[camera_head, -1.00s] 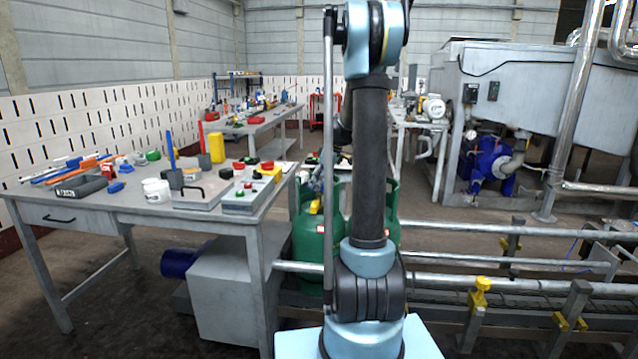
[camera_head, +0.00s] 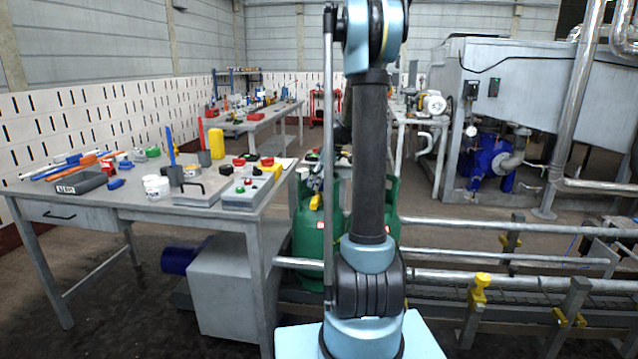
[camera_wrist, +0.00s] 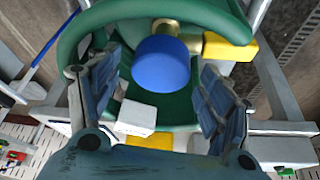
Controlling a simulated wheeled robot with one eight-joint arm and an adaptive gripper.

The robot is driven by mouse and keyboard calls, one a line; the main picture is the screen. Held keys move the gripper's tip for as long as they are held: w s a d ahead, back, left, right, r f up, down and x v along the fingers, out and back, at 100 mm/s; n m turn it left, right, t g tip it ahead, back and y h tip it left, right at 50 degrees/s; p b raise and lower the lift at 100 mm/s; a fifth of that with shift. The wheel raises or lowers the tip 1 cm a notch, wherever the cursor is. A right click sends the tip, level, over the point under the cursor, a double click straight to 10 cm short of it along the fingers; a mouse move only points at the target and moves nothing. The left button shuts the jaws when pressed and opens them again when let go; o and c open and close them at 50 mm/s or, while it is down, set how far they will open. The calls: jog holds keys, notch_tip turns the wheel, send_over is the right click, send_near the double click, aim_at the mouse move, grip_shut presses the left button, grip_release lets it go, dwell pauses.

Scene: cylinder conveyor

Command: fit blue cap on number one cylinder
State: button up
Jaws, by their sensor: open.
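In the wrist view a round blue cap (camera_wrist: 161,64) sits at a brass valve fitting (camera_wrist: 188,40) on top of a green cylinder (camera_wrist: 72,42). My gripper (camera_wrist: 163,60) is open, with one finger to each side of the cap and a visible gap on both sides. I cannot tell whether the cap is seated on the fitting or just above it. In the head view green cylinders (camera_head: 306,235) stand behind my arm, which hides much of them. No number can be read on them.
A yellow part (camera_wrist: 228,48) and a white block (camera_wrist: 137,117) lie near the cap. A grey workbench (camera_head: 130,205) with tools and boxes stands left of the cylinders. Metal conveyor rails (camera_head: 480,228) run to the right, with a yellow clamp (camera_head: 480,290).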

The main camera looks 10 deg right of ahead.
jog(key=v, duration=1.2)
jog(key=shift+w, duration=0.1)
jog(key=s+a+f+m+h, duration=0.1)
jog(key=s+a+f+m, duration=0.15)
jog(key=s, duration=0.85)
jog(key=s+a+f+m+h, duration=0.1)
jog(key=s+f+m, duration=0.15)
jog(key=s, duration=0.75)
jog(key=s+a+f+m+h, duration=0.1)
jog(key=s+a+f+m, duration=0.15)
jog(key=s, duration=0.85)
jog(key=s+d+f+m, duration=0.1)
jog(key=s+f+m, duration=0.2)
jog(key=s+f, duration=0.5)
jog(key=shift+s+d+f+m+h, duration=0.25)
jog(key=shift+s+d+m+h, duration=0.15)
jog(key=shift+s, duration=0.3)
jog(key=shift+w+f, duration=0.2)
jog(key=shift+w, duration=0.2)
